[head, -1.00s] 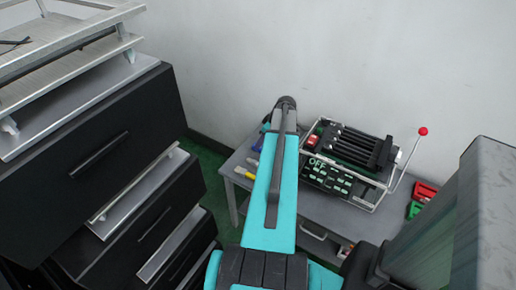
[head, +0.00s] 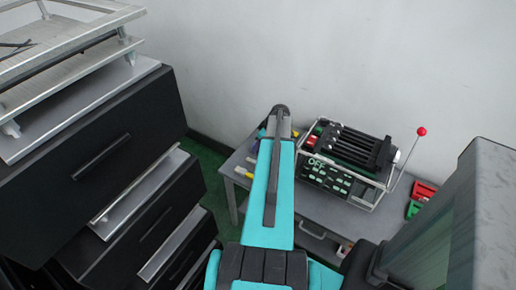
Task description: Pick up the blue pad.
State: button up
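I cannot make out a blue pad for certain. A small blue patch (head: 262,127) shows at the back left of the grey table (head: 312,212), beside my arm, and is too small and covered to identify. My teal arm rises from the bottom middle and hides part of the table behind it. My gripper does not show in the head view, so its place relative to the pad cannot be told.
A lever fixture (head: 350,150) with black bars and a red-knobbed lever (head: 421,131) stands on the table. Yellow-handled tools (head: 247,174) lie at its left. Red and green items (head: 420,195) are at its right. Black drawers (head: 100,160), some open, fill the left.

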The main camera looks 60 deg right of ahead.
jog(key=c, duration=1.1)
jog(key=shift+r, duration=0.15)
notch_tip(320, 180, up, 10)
jog(key=b, duration=0.1)
dwell(0.5)
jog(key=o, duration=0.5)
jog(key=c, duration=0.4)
